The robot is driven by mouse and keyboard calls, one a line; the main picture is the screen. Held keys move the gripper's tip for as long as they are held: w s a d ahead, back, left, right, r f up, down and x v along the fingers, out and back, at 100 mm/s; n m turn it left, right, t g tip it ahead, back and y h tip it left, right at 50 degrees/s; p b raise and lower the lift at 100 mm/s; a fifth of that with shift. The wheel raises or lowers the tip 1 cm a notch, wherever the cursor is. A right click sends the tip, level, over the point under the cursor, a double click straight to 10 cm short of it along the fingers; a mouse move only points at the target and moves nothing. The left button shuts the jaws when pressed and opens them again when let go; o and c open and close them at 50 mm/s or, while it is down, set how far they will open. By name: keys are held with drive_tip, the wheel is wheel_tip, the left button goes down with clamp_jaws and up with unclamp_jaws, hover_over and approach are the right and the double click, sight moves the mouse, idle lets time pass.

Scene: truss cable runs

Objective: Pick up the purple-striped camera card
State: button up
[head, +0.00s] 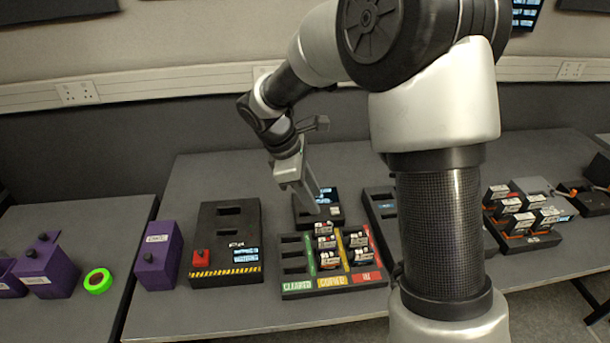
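My gripper (308,199) hangs fingers-down above the back of the table, just behind and above the black card tray (291,265). I see its fingers nearly side-on, so I cannot tell whether they are open or shut, or whether anything is between them. The tray has a green "CLEARED", a yellow "COPIED" and a red "IN" column. Several small black-and-white cards (330,258) stand in the yellow and red columns; the green column's slots look empty. The cards are too small to show which has a purple stripe.
A small device with a lit screen (327,196) stands behind the tray. A black box with a red button (226,225) and a purple box (158,254) stand to the left. Orange-marked batteries (511,208) stand at the right. My arm hides part of the table.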

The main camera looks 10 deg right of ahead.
drive_tip(key=n, duration=0.2)
approach(325, 239)
drive_tip(key=x, duration=0.6)
drive_tip(key=shift+s+a, duration=0.1)
drive_tip(key=shift+s, duration=0.25)
drive_tip(key=shift+w+p+x, duration=0.15)
drive_tip(key=shift+p+x, duration=0.1)
drive_tip(key=shift+x, duration=1.2)
drive_tip(key=shift+w+p+x, duration=0.1)
drive_tip(key=shift+p+x, duration=0.15)
drive_tip(key=shift+x, duration=1.2)
drive_tip(key=shift+r, duration=0.1)
clamp_jaws()
